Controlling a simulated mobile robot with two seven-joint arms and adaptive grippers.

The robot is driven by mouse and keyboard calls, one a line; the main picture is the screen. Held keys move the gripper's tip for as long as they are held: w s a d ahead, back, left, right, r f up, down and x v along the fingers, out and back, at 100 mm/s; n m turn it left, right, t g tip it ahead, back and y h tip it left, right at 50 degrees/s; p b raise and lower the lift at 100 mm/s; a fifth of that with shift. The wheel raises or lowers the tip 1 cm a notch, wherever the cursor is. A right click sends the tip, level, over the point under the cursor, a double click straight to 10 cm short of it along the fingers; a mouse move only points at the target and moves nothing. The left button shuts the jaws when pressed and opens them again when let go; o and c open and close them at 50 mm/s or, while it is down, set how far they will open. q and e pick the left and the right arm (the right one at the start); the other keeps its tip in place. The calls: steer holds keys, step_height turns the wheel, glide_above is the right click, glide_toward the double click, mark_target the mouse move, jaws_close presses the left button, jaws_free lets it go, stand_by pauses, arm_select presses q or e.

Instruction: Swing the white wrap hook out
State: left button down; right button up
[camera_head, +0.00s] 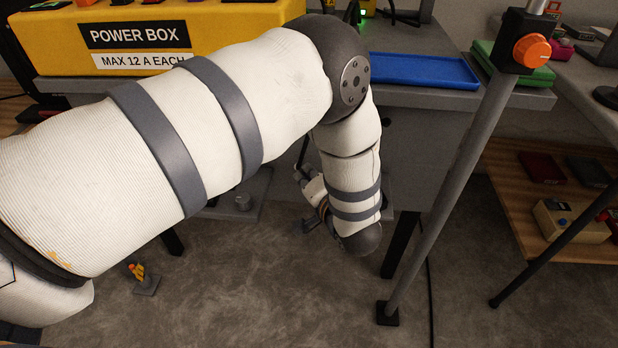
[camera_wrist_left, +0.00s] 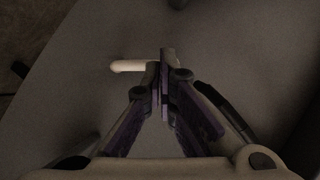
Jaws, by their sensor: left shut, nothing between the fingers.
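The white wrap hook (camera_wrist_left: 131,66) shows in the left wrist view as a short pale peg against a grey surface. Its right end meets or passes behind the fingertips of my left gripper (camera_wrist_left: 164,78); I cannot tell whether they touch. The fingers are together with nothing visibly held between them. In the head view my left arm reaches across and bends down beside the grey bench. Its wrist hides most of the gripper there, and I cannot make out the hook. My right gripper is in neither view.
A yellow power box (camera_head: 230,40) and a blue tray (camera_head: 424,69) sit on the bench top. A grey pole (camera_head: 450,190) with an orange knob (camera_head: 532,50) stands to the right. A wooden shelf (camera_head: 510,190) is farther right. Open floor (camera_head: 270,300) lies in front.

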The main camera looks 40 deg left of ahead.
arm_select(q)
steer(key=shift+p, duration=0.35)
steer(key=shift+s+a, duration=0.1)
